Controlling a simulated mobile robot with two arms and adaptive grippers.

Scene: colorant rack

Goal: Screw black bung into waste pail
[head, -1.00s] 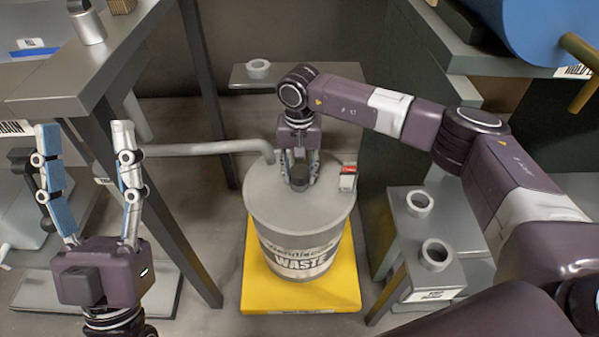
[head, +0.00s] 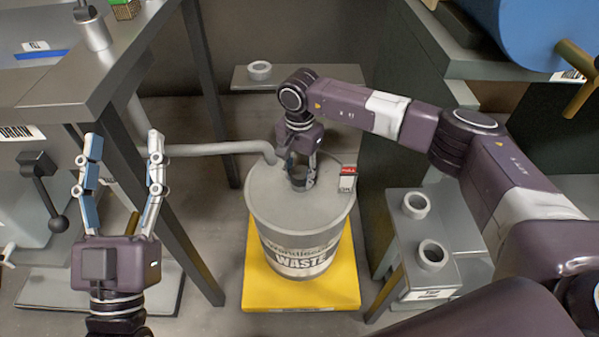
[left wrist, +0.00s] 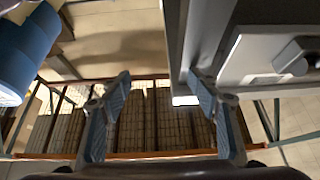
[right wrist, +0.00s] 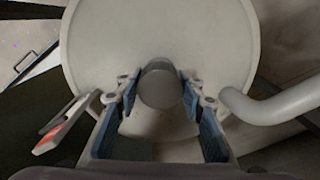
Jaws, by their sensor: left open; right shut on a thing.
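The waste pail (head: 270,225) is a grey round bucket with a WASTE label, and its pale top fills the right wrist view (right wrist: 100,45). My right gripper (head: 299,180) points down over the middle of that top. Its fingers are shut on the dark, round bung (right wrist: 160,86), which sits between the fingertips at the pail's top. The fingers mostly hide the bung in the head view. I cannot tell how deep it sits. My left gripper (head: 124,145) is open and empty, well left of the pail, fingers pointing up in the picture.
The pail stands on a yellow platform (head: 255,297). A grey pipe (head: 220,149) ends near its left rim. A small red and white tag (head: 348,179) is at its right rim. A low stand (head: 408,265) with two grey rings is at right. A grey bench (head: 95,95) is at left.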

